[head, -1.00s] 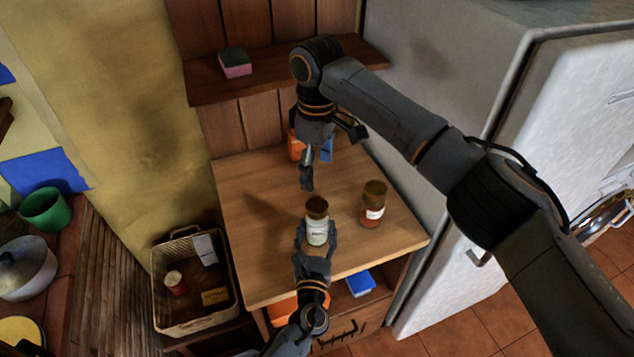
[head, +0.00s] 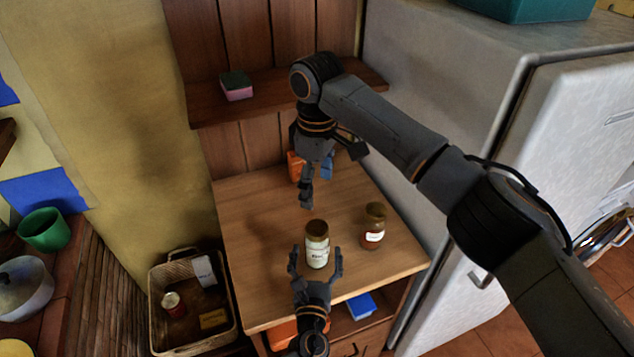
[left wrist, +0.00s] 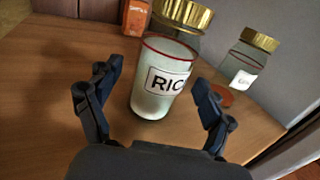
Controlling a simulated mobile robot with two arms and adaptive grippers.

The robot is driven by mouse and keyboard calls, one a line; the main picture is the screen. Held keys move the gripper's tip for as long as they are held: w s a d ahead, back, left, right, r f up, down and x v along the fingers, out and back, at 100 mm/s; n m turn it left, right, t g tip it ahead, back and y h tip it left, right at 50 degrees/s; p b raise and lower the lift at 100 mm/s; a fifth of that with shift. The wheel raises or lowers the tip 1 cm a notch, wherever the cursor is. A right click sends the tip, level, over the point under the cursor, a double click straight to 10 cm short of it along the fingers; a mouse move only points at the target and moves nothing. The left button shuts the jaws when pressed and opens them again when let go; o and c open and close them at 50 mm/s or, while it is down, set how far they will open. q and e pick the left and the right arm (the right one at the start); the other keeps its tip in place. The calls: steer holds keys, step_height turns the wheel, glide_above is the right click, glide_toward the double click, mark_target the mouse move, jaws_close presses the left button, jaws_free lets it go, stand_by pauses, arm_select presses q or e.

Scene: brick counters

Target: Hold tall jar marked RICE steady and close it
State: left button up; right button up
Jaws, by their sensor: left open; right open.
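The tall jar marked RICE (head: 317,252) stands upright on the wooden counter, with pale contents and a gold-brown lid (head: 317,228) on top. I cannot tell how tightly the lid sits. In the left wrist view the RICE jar (left wrist: 160,85) stands between my left gripper's spread fingers, with a gap on each side; its lid (left wrist: 185,18) is cut by the top edge. My left gripper (head: 317,262) is open at the jar's near side. My right gripper (head: 331,172) is open and empty, behind the jar in the head view, its fingers pointing down.
A second gold-lidded jar (head: 373,232) with red contents stands right of the RICE jar. An orange container (head: 295,166) is at the counter's back, partly hidden by my right arm. A basket (head: 158,318) stands left, a fridge (head: 440,90) right. The counter's left part is clear.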

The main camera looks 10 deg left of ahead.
arm_select(q)
steer(key=s+d, duration=0.1)
steer(key=s, duration=1)
steer(key=shift+s+d, duration=0.25)
steer(key=shift+d, duration=0.1)
